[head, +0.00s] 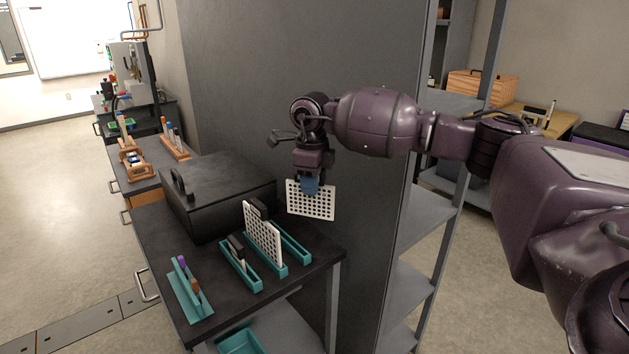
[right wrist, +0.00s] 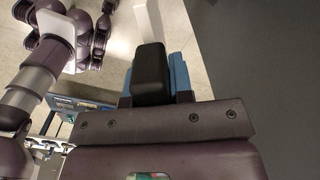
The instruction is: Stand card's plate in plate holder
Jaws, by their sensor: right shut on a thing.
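In the head view my right gripper (head: 310,186) is shut on a white perforated plate (head: 311,204), which hangs below it in the air to the right of the black bench's far corner. In the right wrist view the plate's black grip (right wrist: 150,78) sits at the blue fingertips (right wrist: 177,76), with a strip of the white plate (right wrist: 149,22) beyond it. Several teal holders stand on the bench. The rearmost teal holder (head: 297,247) looks empty. Another white perforated plate (head: 262,233) with a black grip stands upright in the holder beside it. I cannot make out a card. My left gripper is not in view.
A teal holder with small dark-topped pieces (head: 236,247) and one with purple and brown pieces (head: 190,276) stand nearer the front. A large black lidded box (head: 220,190) fills the bench's back. A grey wall and a grey metal shelf rack (head: 432,225) stand behind the arm.

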